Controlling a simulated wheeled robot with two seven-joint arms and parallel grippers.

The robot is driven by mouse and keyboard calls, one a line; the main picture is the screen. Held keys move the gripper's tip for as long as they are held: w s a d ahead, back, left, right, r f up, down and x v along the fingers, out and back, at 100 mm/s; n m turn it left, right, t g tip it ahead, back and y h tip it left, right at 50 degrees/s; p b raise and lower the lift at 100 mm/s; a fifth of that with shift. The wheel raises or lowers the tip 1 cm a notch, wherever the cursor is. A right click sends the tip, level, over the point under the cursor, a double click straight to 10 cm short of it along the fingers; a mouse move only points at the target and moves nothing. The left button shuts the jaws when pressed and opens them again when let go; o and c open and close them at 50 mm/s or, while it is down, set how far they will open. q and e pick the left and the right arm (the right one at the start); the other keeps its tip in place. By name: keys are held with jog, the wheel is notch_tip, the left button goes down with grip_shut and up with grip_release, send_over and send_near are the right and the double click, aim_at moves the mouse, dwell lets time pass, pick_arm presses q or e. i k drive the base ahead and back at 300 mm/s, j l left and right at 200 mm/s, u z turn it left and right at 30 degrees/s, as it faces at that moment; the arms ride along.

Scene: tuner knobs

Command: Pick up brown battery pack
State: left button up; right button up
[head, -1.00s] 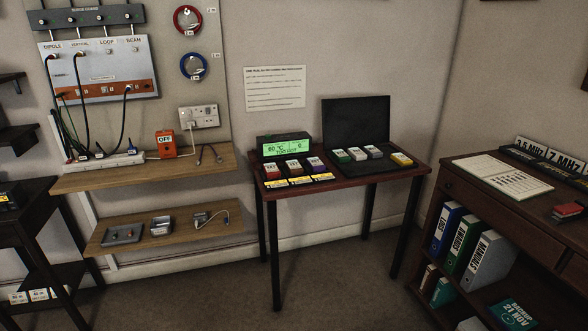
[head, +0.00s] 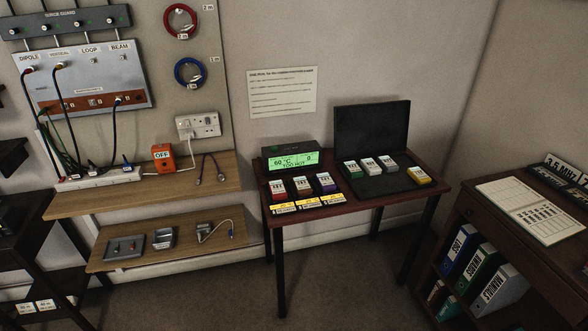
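A brown battery pack (head: 302,190) with a white label on top stands on the small dark red table (head: 345,204). It is the middle one of three packs in a row in front of the green-lit display unit (head: 290,157). A red pack (head: 279,193) is on its left and a purple pack (head: 326,186) on its right. Yellow-and-white labels lie at the table edge in front of them. Neither of my grippers shows in the head view.
An open black case (head: 371,134) at the table's right holds green, white, grey and yellow packs. Wooden shelves (head: 150,188) with an orange OFF box (head: 163,158) are at left. A dark bookcase (head: 470,215) is at right. The floor in front is clear.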

aim_at(303, 186)
jog(key=i+l+u, duration=0.1)
jog(key=i, duration=0.35)
jog(key=i+l, duration=0.1)
jog(key=i, duration=0.35)
jog(key=i+l+u, duration=0.15)
jog(key=i, duration=0.25)
jog(key=i+l, duration=0.15)
jog(key=i, duration=0.3)
jog(key=j+u, duration=0.05)
